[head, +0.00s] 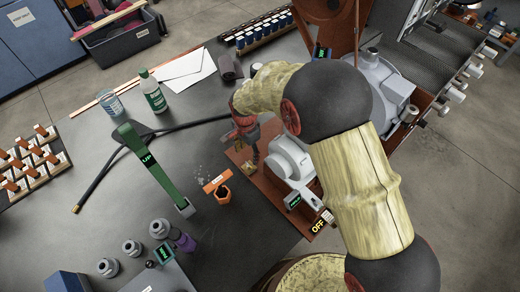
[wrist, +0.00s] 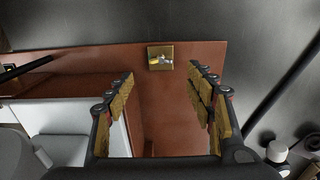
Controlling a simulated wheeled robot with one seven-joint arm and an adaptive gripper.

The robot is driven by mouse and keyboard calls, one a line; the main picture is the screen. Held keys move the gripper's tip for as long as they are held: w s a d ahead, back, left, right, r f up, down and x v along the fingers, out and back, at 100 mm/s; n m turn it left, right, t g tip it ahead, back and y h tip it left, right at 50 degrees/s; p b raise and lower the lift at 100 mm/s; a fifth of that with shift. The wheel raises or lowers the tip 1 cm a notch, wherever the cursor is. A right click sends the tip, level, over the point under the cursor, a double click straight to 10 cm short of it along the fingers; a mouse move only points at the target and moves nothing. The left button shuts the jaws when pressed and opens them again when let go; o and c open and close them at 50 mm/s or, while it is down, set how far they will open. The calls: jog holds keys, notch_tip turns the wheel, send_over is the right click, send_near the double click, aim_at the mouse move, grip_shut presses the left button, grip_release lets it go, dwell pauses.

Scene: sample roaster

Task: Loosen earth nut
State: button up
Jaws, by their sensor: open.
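The earth nut (wrist: 160,61) appears as a small yellow and silver fitting on a square brass plate (wrist: 152,50) in the wrist view. The plate is fixed to a red-brown panel. In the head view the brass plate (head: 249,168) shows at the left end of the red-brown base. My gripper (wrist: 161,80) is open and empty, with tan-padded fingers either side of the line to the plate. The nut lies beyond the fingertips, apart from them. In the head view my gripper (head: 254,153) is just above the plate, partly hidden by my arm.
A grey motor-like housing (head: 288,158) stands beside the plate, with an OFF sign (head: 318,226) nearby. A black cable (head: 190,125) crosses the table. A white-sided block (wrist: 75,120) is left of my fingers.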

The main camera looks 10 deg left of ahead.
aim_at(249, 166)
jog(key=shift+w+a+f, duration=0.1)
jog(key=shift+w+f, duration=0.1)
jog(key=shift+f, duration=0.1)
notch_tip(249, 166, down, 8)
jog(key=b, duration=0.2)
jog(key=shift+s+r+b, duration=0.1)
jog(key=shift+r+b, duration=0.1)
jog(key=shift+b, duration=0.15)
jog(key=shift+c, duration=1.4)
